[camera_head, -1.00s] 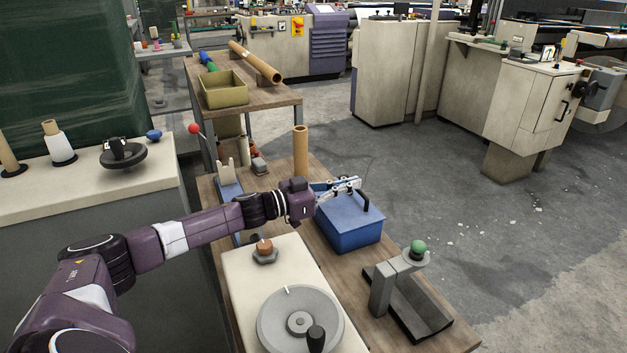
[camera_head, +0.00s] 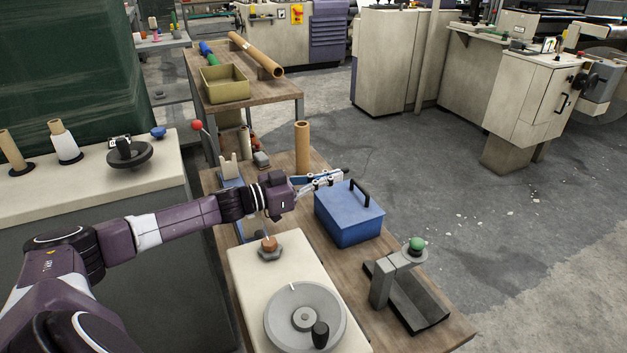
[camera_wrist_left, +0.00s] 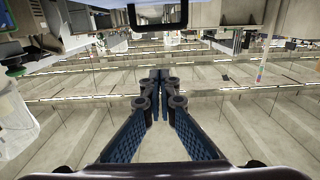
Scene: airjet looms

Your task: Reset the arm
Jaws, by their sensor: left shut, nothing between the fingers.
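My left arm (camera_head: 185,220) reaches in from the left above the wooden bench. Its left gripper (camera_head: 337,175) is shut and empty, near the back edge of the blue box (camera_head: 350,222) and to the right of the upright brown tube. In the left wrist view the two blue fingers (camera_wrist_left: 160,82) meet at their tips with nothing between them. My right gripper does not show in either view.
On the bench (camera_head: 285,235) stand a cardboard tube (camera_head: 302,148), a beige block with a grey handwheel (camera_head: 305,317) and a grey stand with a green knob (camera_head: 416,244). A red-knobbed lever (camera_head: 197,125) rises behind the arm.

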